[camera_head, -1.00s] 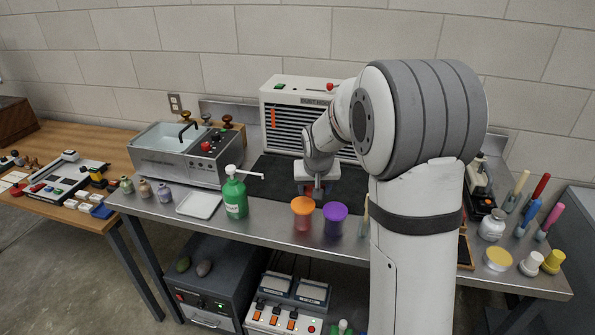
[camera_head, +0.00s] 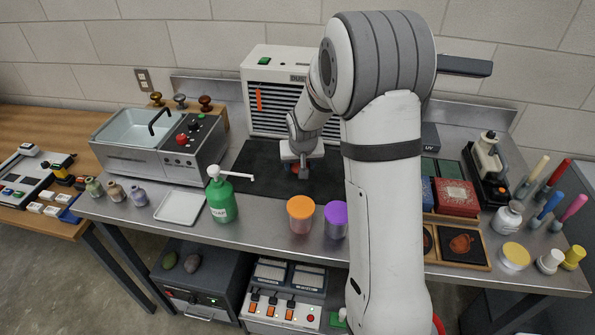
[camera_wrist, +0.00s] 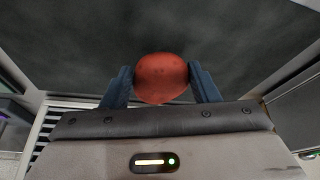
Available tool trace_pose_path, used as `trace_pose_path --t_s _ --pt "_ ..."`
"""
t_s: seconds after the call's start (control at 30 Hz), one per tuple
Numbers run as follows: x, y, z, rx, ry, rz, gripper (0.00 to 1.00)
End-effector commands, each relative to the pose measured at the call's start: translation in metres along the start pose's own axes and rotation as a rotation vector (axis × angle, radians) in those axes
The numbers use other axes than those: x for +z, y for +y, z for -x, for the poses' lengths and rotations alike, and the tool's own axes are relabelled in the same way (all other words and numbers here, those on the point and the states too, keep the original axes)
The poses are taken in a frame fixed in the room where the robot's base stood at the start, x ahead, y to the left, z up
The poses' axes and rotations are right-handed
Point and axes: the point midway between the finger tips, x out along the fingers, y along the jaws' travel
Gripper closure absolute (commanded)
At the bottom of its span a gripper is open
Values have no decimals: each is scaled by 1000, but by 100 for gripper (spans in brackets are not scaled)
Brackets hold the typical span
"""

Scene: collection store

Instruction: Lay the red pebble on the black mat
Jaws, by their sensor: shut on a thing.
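The red pebble (camera_wrist: 161,78) is between the two fingers of my gripper (camera_wrist: 161,85), which is shut on it in the wrist view. In the head view my gripper (camera_head: 298,170) is low over the black mat (camera_head: 255,172), in front of the grey vented unit. The pebble is mostly hidden there by the fingers. The dark mat (camera_wrist: 70,45) fills much of the wrist view behind the pebble. I cannot tell whether the pebble touches the mat.
The vented unit (camera_head: 262,90) stands behind the mat. A green pump bottle (camera_head: 222,203) is at the mat's left front. An orange-lidded jar (camera_head: 300,216) and a purple-lidded jar (camera_head: 335,221) stand in front. The mat's left part is bare.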

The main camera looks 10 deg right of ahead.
Motion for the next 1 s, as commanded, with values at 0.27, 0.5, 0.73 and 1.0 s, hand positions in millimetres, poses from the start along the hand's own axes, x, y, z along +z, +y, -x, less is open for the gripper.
trace_pose_path --t_s 0.27,0.5,0.73,1.0 --pt "13 -2 -31 -1 -1 4 79" --pt "14 -2 -33 -2 1 3 79" --pt "15 -2 -36 -2 0 4 38" --pt "15 -3 -35 -2 -1 4 23"
